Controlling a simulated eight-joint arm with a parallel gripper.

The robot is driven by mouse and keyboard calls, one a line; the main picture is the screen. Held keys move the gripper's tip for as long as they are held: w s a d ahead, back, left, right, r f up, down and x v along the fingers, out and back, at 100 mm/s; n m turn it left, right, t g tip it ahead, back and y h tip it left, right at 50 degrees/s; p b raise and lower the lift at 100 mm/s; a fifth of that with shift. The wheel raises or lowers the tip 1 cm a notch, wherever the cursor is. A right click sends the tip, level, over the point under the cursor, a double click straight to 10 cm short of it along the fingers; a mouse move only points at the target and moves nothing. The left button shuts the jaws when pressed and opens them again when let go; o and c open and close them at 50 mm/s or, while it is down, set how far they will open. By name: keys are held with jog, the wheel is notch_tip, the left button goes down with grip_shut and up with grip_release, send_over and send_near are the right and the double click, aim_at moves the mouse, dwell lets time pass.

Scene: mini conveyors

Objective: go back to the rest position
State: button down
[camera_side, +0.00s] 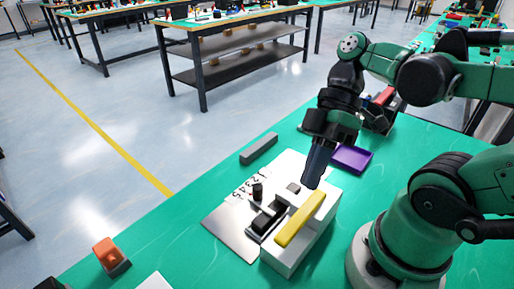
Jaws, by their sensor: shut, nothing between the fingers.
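My gripper (315,170) points down above the back right part of a white block-shaped fixture (288,262). Its fingers are together with nothing visible between them. Whether the fingertips touch the fixture or hover just above it, I cannot tell. A yellow bar (300,218) lies along the top of the fixture. A black part (266,217) sits beside it on the left, and a small dark cylinder (257,191) stands on the numbered plate.
The light plate (226,226) with printed numbers lies on the green table (180,252). A grey bar (259,148) lies behind it. A purple tray (352,158) is right of my gripper. An orange and black object (110,256) stands front left. The table's left part is mostly clear.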

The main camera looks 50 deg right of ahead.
jog(key=shift+w+d+f+m+h, duration=0.15)
jog(key=shift+w+f+m+h, duration=0.15)
jog(key=shift+m, duration=0.1)
jog(key=w+d+m+t+h, duration=0.1)
jog(key=m, duration=0.1)
jog(key=w+d+f+m+t+h, duration=0.1)
jog(key=w+m+h, duration=0.1)
jog(key=w+d+f+m+t+h, duration=0.1)
jog(key=w+t, duration=0.1)
jog(key=shift+w+f+m+h, duration=0.15)
jog(key=shift+w+m+h, duration=0.15)
jog(key=shift+m, duration=0.1)
jog(key=w+m+t, duration=0.1)
jog(key=w+r+m+t+h, duration=0.1)
jog(key=w, duration=0.1)
jog(key=w+d+m+t+h, duration=0.1)
jog(key=t, duration=0.1)
jog(key=shift+w+d+r+m, duration=0.1)
jog(key=shift+w+r+m, duration=0.2)
jog(key=shift+r, duration=0.05)
